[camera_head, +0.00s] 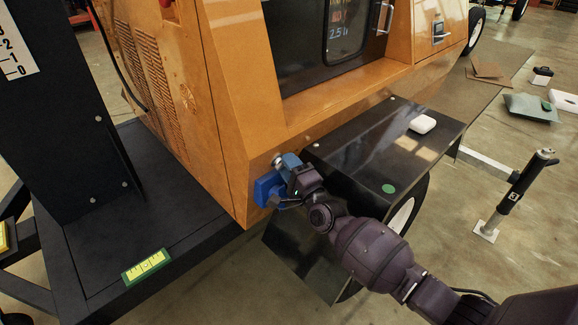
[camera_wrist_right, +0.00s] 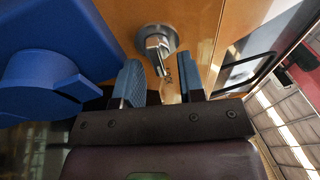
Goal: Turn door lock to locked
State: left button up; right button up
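The door lock (camera_wrist_right: 152,40) is a round metal fitting on the orange cabinet, with a metal lever or key (camera_wrist_right: 159,55) sticking out of it. Its round end also shows in the head view (camera_head: 278,160), just beyond my fingers. My right gripper (camera_wrist_right: 159,76) is open, its two blue-padded fingers apart. The lever's lower end shows between the fingertips in the wrist view; I cannot tell whether it touches either finger. In the head view my right gripper (camera_head: 290,168) is at the cabinet's lower corner and partly hides the lock area. My left gripper is not in view.
A blue socket housing (camera_head: 266,188) sits close beside the gripper; it fills the left of the wrist view (camera_wrist_right: 45,55).

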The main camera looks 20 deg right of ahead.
pick_arm(q)
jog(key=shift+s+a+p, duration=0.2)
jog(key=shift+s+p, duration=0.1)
jog(key=shift+p, duration=0.35)
pick_arm(e)
jog(key=v, duration=1)
jog(key=shift+s, duration=0.4)
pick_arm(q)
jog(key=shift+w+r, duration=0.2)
pick_arm(e)
jog(key=shift+f, duration=0.15)
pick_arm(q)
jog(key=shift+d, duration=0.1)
